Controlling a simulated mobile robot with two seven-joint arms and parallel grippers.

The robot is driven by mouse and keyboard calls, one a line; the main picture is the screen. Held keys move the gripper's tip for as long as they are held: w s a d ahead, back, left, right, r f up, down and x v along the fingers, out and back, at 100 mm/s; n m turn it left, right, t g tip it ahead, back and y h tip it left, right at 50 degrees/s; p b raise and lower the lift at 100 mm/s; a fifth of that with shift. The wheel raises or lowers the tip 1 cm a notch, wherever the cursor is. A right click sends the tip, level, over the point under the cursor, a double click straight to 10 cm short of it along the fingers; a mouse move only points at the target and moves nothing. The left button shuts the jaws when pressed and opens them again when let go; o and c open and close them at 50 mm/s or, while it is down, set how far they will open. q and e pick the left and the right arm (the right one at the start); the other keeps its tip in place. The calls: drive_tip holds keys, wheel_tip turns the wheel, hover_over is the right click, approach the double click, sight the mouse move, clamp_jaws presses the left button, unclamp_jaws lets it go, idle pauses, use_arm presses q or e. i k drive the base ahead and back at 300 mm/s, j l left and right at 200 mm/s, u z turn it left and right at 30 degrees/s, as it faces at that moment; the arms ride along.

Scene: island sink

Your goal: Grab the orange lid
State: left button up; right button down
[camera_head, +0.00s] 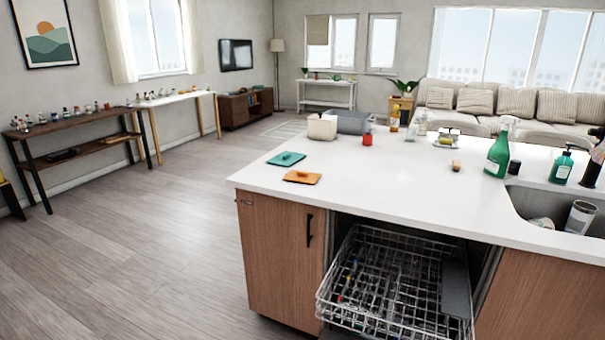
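Nothing covers the orange lid. Neither of my grippers shows in the head view.
An open dishwasher with its rack (395,290) pulled out stands below the counter. A white container (322,127), a grey bin (354,122) and a red cup (367,139) stand behind the lids. A green spray bottle (498,152) and sink (555,205) are at right. Floor at left is clear.

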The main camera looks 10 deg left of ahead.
sight(305, 176)
drive_tip(key=i+j+z, duration=0.15)
drive_tip(key=j+z, duration=0.15)
drive_tip(key=j, duration=0.75)
drive_tip(key=i+j+z, duration=0.1)
drive_tip(key=j+z, duration=0.2)
drive_tip(key=j, duration=0.75)
